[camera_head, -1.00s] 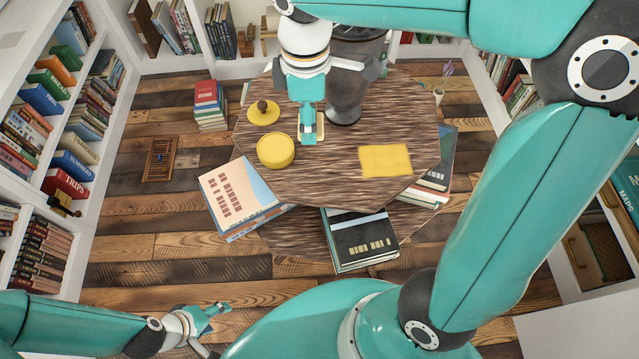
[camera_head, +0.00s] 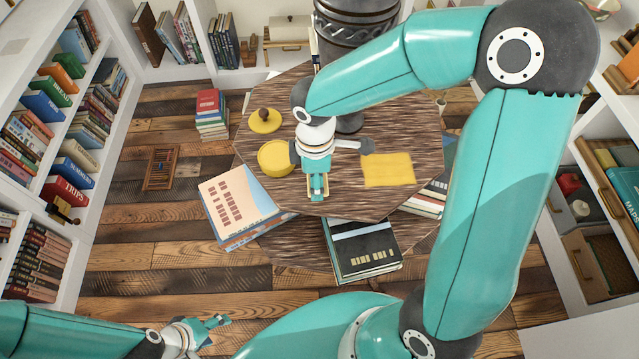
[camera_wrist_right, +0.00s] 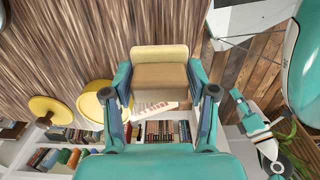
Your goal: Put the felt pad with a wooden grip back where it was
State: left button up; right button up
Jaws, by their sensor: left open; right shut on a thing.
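My right gripper (camera_head: 316,195) is near the front edge of the round, wood-grained table (camera_head: 300,235), pointing down. It is shut on the felt pad with a wooden grip (camera_wrist_right: 160,72), a cream and tan block between its teal fingers in the right wrist view. In the head view the gripper mostly hides the pad; a tan sliver shows beside the fingers. I cannot tell whether the pad touches the tabletop. My left gripper (camera_head: 216,328) is open and empty at the lower left, away from the table.
On the table are a yellow round container (camera_head: 274,157), a yellow lid with a dark knob (camera_head: 265,121), a yellow cloth (camera_head: 388,169) and a dark ribbed vase (camera_head: 357,25). Books (camera_head: 237,203) lie at the front on a lower level. Bookshelves surround the floor.

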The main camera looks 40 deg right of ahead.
jog(key=shift+f, duration=1.8)
jog(key=shift+f, duration=0.1)
jog(key=o, duration=1.3)
jog(key=shift+o, duration=0.2)
jog(key=shift+r, duration=0.45)
notch_tip(320, 180, up, 11)
jog(key=shift+r+p, duration=0.2)
jog(key=shift+p, duration=0.3)
